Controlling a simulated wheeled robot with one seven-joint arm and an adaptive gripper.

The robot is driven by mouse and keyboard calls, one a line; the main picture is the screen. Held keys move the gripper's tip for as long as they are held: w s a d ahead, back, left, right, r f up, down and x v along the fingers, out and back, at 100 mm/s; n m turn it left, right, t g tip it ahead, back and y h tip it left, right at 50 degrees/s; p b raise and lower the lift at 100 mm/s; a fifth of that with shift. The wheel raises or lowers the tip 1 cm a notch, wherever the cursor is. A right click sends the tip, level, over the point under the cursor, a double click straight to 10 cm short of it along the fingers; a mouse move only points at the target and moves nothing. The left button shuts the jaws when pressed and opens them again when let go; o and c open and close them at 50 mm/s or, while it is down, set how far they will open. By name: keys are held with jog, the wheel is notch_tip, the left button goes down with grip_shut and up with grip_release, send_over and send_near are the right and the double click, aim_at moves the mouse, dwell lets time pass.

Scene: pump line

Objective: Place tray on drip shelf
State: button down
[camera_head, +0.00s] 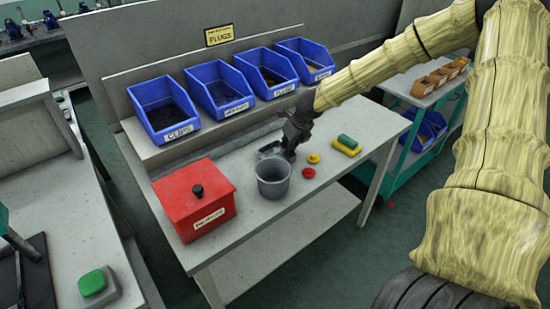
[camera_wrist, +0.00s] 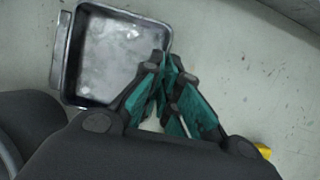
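A shallow grey metal tray (camera_wrist: 118,60) with a raised rim lies at the upper left of the wrist view. In the head view, the tray (camera_head: 269,148) is a small dark shape behind the grey bucket, partly hidden. My gripper (camera_wrist: 166,62) has teal-padded fingers close together at the tray's right wall, with one finger on the inner side and one on the outer side. It looks shut on that wall. In the head view my gripper (camera_head: 288,153) is low over the bench. No shelf with a readable drip label is seen.
A grey bucket (camera_head: 272,180) and a red lidded box (camera_head: 195,205) stand on the bench (camera_head: 340,170). Red and yellow discs (camera_head: 313,158) and a green-yellow block (camera_head: 347,145) lie to the right. Blue bins (camera_head: 218,90) line the back ledge. A lower shelf (camera_head: 280,245) is bare.

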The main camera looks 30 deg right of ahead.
jog(key=shift+r, duration=0.1)
notch_tip(320, 180, up, 28)
dwell(0.8)
